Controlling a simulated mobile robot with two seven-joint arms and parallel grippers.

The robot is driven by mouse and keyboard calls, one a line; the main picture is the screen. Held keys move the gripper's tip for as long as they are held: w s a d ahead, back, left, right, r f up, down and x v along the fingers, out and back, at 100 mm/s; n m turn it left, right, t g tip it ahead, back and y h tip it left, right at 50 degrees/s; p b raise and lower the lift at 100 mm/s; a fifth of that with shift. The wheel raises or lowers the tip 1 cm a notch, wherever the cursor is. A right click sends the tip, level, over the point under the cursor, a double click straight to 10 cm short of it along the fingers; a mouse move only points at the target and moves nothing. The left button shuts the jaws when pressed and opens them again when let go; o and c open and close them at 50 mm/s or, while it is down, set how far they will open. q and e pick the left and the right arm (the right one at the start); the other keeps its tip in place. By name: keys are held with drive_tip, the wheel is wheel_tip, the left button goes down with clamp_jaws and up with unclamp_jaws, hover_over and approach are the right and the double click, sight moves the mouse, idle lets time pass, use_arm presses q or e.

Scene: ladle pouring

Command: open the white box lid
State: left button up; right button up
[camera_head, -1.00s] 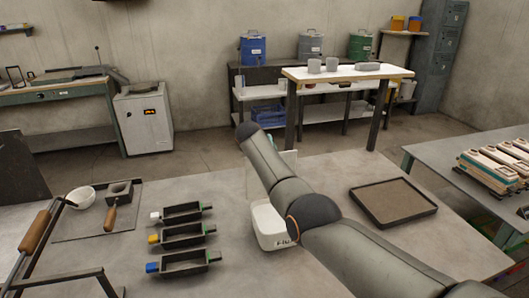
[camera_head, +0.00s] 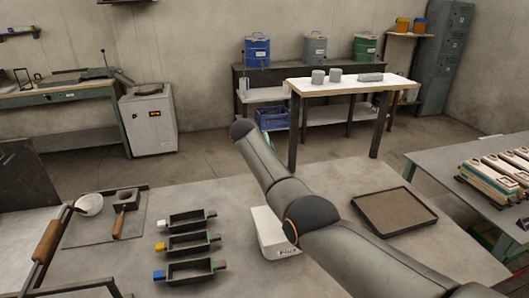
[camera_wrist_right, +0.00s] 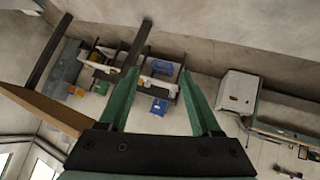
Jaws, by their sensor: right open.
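A white box (camera_head: 268,231) with dark lettering on its front stands on the grey bench, partly hidden behind my right arm. Its visible top looks pale and flat, but the arm covers much of it, so I cannot tell how the lid sits. The box does not show in that view. My left gripper is not in view.
On the bench, several narrow dark moulds (camera_head: 188,243) lie left of the box, and a dark-rimmed tray (camera_head: 396,225) lies right. A white ladle bowl (camera_head: 89,204) is at far left. A side table (camera_head: 438,166) holds more moulds at right. Bench space before the box looks clear.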

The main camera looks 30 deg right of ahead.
drive_tip(key=a+r, duration=0.3)
drive_tip(key=r, duration=0.4)
drive_tip(key=shift+r, duration=0.35)
drive_tip(key=shift+a, duration=0.1)
idle(0.4)
drive_tip(key=b+v, duration=0.2)
drive_tip(key=v, duration=1)
drive_tip(key=shift+a+r, duration=0.2)
idle(0.4)
